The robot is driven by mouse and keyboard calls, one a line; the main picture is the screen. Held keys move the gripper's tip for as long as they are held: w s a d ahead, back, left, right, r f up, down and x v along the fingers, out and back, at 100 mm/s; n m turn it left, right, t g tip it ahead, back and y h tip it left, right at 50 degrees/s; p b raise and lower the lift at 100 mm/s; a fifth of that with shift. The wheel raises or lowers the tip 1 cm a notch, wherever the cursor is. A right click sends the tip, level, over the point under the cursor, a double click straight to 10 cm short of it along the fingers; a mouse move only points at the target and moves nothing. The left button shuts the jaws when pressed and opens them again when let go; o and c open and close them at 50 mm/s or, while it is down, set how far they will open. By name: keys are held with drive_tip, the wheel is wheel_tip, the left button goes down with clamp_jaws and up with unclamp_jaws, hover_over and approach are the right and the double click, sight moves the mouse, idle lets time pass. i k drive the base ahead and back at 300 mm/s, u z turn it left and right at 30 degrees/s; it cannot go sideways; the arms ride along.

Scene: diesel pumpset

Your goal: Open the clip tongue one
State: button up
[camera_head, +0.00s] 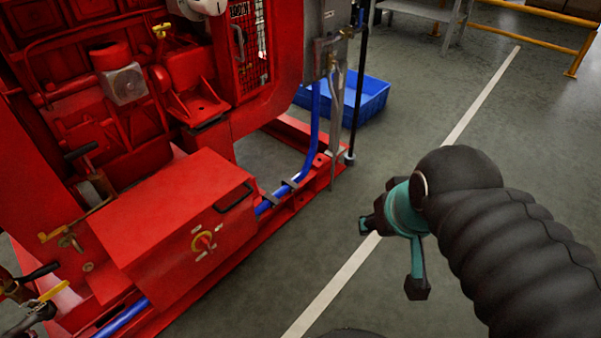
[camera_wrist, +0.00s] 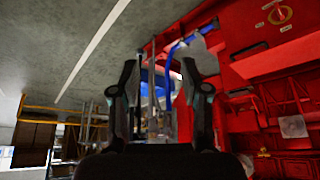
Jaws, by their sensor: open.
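My gripper (camera_head: 391,255) hangs over the grey floor to the right of the red pumpset, open and empty, well apart from the machine. In the wrist view its two dark fingers (camera_wrist: 160,80) stand apart with nothing held between them. No part can be told for certain as clip tongue one. Two small dark clips sit on the blue hose along the red base rail, a nearer one (camera_head: 268,197) and a farther one (camera_head: 291,184). Whether their tongues are open or shut is too small to tell.
A red box (camera_head: 165,225) with a rotary switch (camera_head: 204,241) and black handle stands beside the blue hose (camera_head: 313,135). A blue crate (camera_head: 372,97) sits on the floor behind. Yellow rails (camera_head: 535,15) stand at the far right. The floor between gripper and machine is clear.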

sight(287, 180)
drive_tip(key=k, duration=1.35)
drive_tip(key=u, duration=0.4)
drive_tip(key=i, duration=0.45)
drive_tip(key=u, duration=0.5)
drive_tip(key=i, duration=1.3)
drive_tip(key=z, duration=0.9)
drive_tip(key=i, duration=0.2)
drive_tip(key=z, duration=0.3)
